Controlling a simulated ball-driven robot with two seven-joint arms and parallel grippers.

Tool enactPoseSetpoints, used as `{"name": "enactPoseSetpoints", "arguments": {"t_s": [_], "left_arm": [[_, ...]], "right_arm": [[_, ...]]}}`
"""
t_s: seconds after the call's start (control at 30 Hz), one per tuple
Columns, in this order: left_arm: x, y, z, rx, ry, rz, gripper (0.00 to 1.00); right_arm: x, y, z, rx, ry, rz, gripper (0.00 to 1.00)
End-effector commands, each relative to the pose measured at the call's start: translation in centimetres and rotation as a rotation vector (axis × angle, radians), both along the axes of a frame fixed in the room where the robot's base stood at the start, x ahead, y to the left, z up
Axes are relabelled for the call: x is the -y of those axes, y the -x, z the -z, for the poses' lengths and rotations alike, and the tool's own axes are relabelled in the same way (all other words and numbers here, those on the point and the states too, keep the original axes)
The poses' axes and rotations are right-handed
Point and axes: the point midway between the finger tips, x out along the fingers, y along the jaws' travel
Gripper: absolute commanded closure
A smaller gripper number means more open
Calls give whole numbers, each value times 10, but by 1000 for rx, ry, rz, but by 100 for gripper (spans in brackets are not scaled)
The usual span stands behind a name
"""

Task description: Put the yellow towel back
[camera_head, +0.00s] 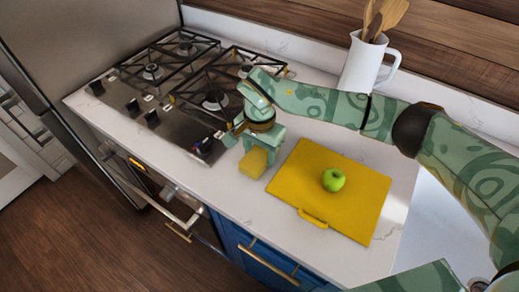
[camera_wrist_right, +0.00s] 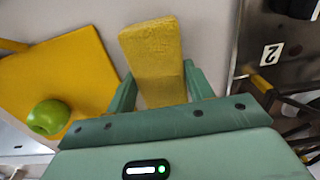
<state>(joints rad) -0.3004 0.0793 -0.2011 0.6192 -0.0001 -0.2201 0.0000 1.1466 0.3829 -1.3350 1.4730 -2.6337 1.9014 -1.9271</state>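The yellow towel (camera_head: 253,162) is a small folded, fuzzy block at the counter, between the stove and the yellow cutting board. In the right wrist view the towel (camera_wrist_right: 152,55) runs up between the fingers and past their tips. My right gripper (camera_head: 263,143) reaches down over it from above. Whether the towel touches the counter is hard to tell. My left gripper is out of view.
A yellow cutting board (camera_head: 300,170) with a green apple (camera_head: 333,180) lies right of the towel. The gas stove (camera_head: 150,100) is to the left, with an oven handle (camera_head: 168,205) below. A white utensil jug (camera_head: 362,65) stands behind. The counter's front strip (camera_head: 235,200) is bare.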

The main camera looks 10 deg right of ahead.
Motion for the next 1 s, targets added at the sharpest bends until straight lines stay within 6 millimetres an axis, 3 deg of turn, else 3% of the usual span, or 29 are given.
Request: {"name": "enactPoseSetpoints", "arguments": {"t_s": [0.03, 0.07, 0.1, 0.37, 0.47, 0.8, 1.0], "left_arm": [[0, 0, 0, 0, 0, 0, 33], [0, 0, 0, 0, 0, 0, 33], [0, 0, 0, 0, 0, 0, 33], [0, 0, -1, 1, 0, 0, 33], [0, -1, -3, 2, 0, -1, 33], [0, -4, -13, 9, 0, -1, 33], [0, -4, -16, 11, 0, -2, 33]], "right_arm": [[0, 0, 0, -1, 1, 0, 37], [0, 0, 0, 0, 0, 1, 28], [0, 0, 0, 0, 0, 1, 26], [0, 0, -1, 0, 0, 1, 26], [0, -1, -10, 4, -1, 1, 26], [0, -1, -86, 6, 0, 1, 26], [0, -1, -116, 2, 1, 1, 26]]}}
